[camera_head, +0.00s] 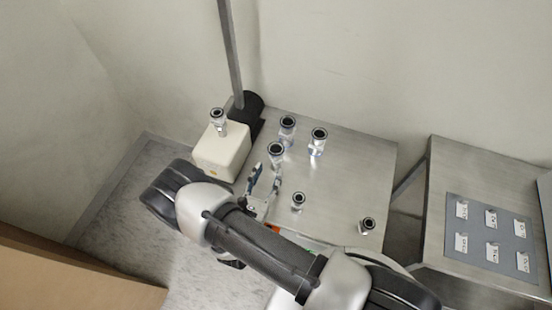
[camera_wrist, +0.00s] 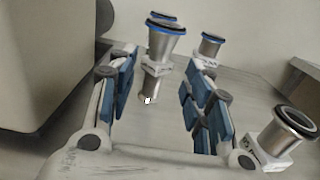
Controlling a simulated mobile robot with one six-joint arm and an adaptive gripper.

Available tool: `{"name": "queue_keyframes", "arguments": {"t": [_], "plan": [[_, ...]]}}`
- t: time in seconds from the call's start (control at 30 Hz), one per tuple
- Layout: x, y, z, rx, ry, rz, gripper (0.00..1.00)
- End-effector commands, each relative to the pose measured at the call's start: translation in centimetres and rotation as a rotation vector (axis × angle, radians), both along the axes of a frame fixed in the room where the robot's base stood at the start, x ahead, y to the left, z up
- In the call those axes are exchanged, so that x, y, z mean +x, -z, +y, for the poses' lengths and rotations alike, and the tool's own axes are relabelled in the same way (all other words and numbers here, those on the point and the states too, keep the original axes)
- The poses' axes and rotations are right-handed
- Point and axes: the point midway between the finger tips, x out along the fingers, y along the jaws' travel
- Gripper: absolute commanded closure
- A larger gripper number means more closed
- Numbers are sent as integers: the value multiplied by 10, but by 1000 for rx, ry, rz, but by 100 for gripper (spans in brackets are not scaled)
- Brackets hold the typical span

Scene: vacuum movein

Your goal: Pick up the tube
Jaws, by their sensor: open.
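Several short metal tubes with dark-ringed tops stand upright on the metal table (camera_head: 340,190). The nearest tube (camera_head: 276,153) is just beyond my gripper (camera_head: 265,181) in the head view. In the wrist view this tube (camera_wrist: 163,48) appears in line with the gap between the blue-padded fingers of my gripper (camera_wrist: 158,90). The fingers are apart and nothing is held. I cannot tell whether the tube's base is between the fingertips. Two more tubes, one at the back (camera_head: 287,130) and one at its right (camera_head: 319,140), stand behind it.
One tube (camera_head: 299,200) stands right of my gripper, another (camera_head: 367,226) near the table's front right. A white box (camera_head: 221,153) with a tube (camera_head: 218,121) on top stands left, beside a black-based post (camera_head: 233,50). A side table (camera_head: 450,185) bears a grey labelled panel (camera_head: 492,222).

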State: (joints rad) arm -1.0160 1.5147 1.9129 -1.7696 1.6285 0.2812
Motion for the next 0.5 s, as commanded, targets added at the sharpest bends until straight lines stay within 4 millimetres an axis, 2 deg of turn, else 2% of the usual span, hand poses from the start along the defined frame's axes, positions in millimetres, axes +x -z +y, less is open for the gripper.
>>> {"name": "queue_keyframes", "arguments": {"t": [0.1,0.33,0.5], "plan": [[18,1,-7,0,4,-1,54],[32,1,-12,0,3,-1,54],[57,6,-20,2,6,-2,54]]}}
